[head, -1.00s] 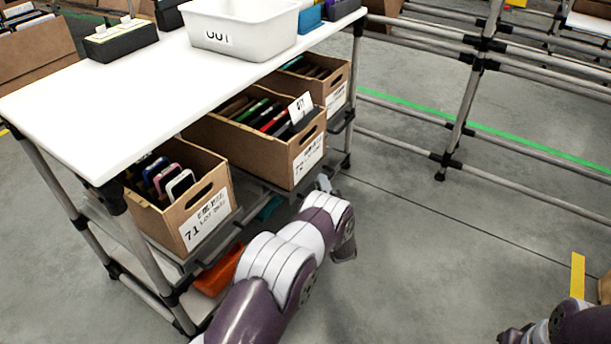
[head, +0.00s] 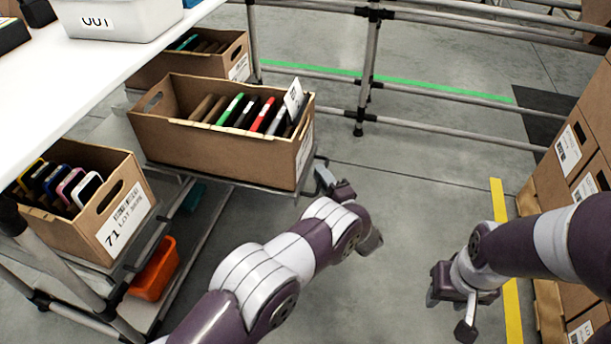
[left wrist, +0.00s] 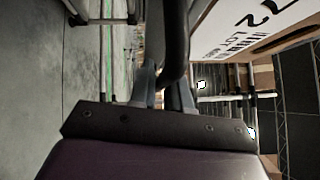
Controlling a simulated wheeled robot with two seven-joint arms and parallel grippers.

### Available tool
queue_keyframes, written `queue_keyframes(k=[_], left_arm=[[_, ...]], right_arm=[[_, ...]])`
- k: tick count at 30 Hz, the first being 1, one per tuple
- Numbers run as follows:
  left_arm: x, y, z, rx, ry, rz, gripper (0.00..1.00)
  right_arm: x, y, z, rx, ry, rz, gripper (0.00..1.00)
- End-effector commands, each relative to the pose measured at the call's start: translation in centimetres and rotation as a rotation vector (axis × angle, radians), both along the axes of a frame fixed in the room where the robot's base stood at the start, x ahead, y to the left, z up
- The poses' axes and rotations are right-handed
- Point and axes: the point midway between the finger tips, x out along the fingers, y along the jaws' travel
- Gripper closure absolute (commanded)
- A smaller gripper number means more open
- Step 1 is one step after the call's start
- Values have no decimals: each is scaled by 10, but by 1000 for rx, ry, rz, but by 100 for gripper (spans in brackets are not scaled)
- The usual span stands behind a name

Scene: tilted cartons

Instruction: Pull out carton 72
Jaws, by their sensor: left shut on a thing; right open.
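Carton 72 (head: 230,150) is an open brown box holding several upright folders and a white card. It sits on a grey tray (head: 240,184) that stands out from under the white tabletop, well past its neighbours. My left gripper (head: 326,180) is low at the tray's front corner. In the left wrist view its fingers (left wrist: 165,88) are shut on a dark bar (left wrist: 176,40), which seems to be the tray's handle. The carton's label (left wrist: 247,28) shows beside it, turned over. My right gripper (head: 463,308) is open and empty, low at the right.
Carton 71 (head: 82,225) stands on the rack at the left, above an orange bin (head: 153,270). Another carton (head: 225,62) stands behind carton 72. Stacked boxes (head: 570,165) stand at the right beside a yellow floor line (head: 511,290). Bare floor lies between.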

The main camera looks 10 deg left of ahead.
Motion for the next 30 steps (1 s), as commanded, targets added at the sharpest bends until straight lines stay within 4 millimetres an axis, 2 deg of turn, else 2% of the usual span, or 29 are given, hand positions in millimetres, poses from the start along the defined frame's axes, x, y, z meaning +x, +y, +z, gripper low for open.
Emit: queue_keyframes(k=[6, 17, 18, 19, 20, 27, 30], left_arm=[[-1, -11, -2, 0, 3, 0, 100], [-1, -12, -1, 0, 3, 0, 100], [-1, -12, -1, 0, 3, 0, 76], [-1, -12, -1, 1, 2, -1, 67], [-1, -12, -1, 1, 2, -1, 64], [-1, -12, 0, 0, 2, -1, 64], [-6, -17, 1, 0, 2, -3, 64]], right_arm=[[0, 0, -4, 0, 0, 0, 57], [0, 0, -4, 0, 0, 0, 57], [0, 0, -4, 0, 0, 0, 57], [0, 0, -4, 0, 0, 0, 57], [0, 0, -4, 0, 0, 0, 57], [0, 0, -3, 0, 0, 0, 57], [0, 0, 2, 0, 0, 0, 57]])
